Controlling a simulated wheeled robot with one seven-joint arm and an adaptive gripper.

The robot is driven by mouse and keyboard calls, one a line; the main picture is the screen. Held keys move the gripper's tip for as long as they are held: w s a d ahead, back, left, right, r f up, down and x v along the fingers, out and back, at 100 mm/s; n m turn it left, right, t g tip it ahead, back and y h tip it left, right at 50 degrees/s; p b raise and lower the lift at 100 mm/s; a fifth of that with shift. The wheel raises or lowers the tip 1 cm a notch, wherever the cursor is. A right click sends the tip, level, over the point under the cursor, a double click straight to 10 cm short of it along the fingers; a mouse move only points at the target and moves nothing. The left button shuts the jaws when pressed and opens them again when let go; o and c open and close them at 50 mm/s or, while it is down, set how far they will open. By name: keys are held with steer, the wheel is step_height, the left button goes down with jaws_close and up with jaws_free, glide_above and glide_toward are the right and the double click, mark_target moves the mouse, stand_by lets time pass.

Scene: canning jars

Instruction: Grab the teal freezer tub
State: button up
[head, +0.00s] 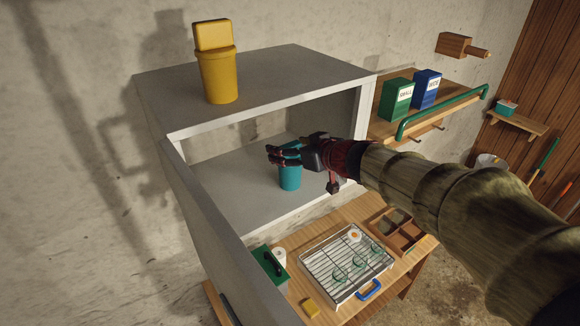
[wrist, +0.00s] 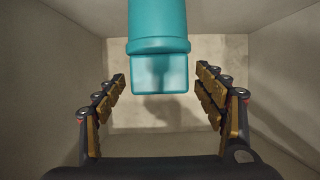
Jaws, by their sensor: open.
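The teal freezer tub (head: 290,178) stands upright on the floor of the grey open cabinet (head: 245,205). My gripper (head: 275,154) reaches into the cabinet from the right, and its fingers hide the tub's upper part in the head view. In the wrist view the tub (wrist: 158,25) shows at the top centre, with a pale teal lid flap (wrist: 160,73) below its rim. My gripper (wrist: 162,82) is open, with one finger on each side of the flap and a visible gap on both sides. I cannot tell how deep the tub sits between the fingers.
A yellow tub (head: 218,75) stands on the cabinet top. The cabinet's door (head: 215,230) is open at the left. Below is a wooden bench with a wire rack tray (head: 325,270) and a divided box (head: 400,228). Green and blue boxes (head: 426,88) stand on the right shelf.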

steer(key=shift+c, duration=0.8)
steer(key=c, duration=1.4)
steer(key=shift+c, duration=0.3)
steer(key=shift+r, duration=0.15)
